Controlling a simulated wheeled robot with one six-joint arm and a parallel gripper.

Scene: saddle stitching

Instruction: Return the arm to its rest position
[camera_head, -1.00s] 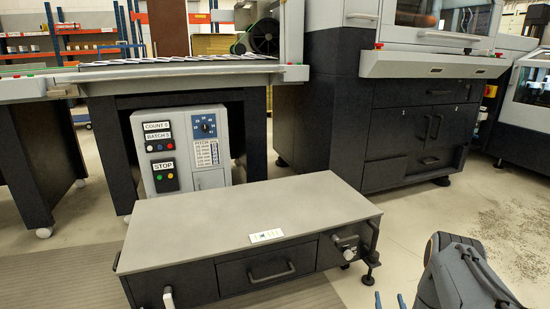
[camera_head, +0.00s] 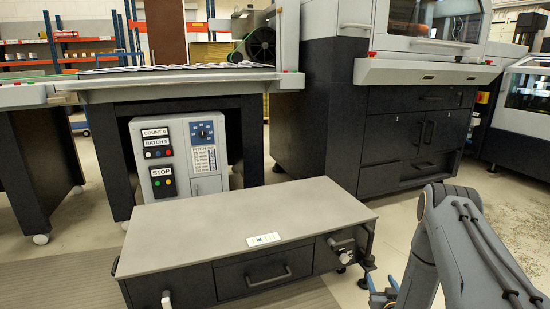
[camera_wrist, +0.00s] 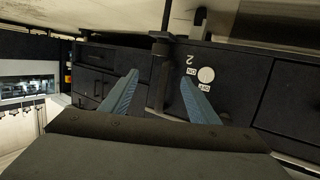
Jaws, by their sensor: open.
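My gripper (camera_head: 382,290) shows only in part at the bottom edge of the head view, right of the low grey-topped bench, with its blue fingers apart. My dark grey arm (camera_head: 450,235) is folded up behind it at the lower right. In the wrist view the two blue fingers (camera_wrist: 160,90) are spread wide with nothing between them. Beyond them are a dark post and a dark panel with a round white disc (camera_wrist: 206,74), ON and OFF labels and a 2, all upside down.
The low bench (camera_head: 230,215) has a drawer and a knob at its right front, close to my gripper. A grey control box (camera_head: 180,160) stands behind it. A large machine cabinet (camera_head: 390,120) stands behind to the right. Open floor lies at the right.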

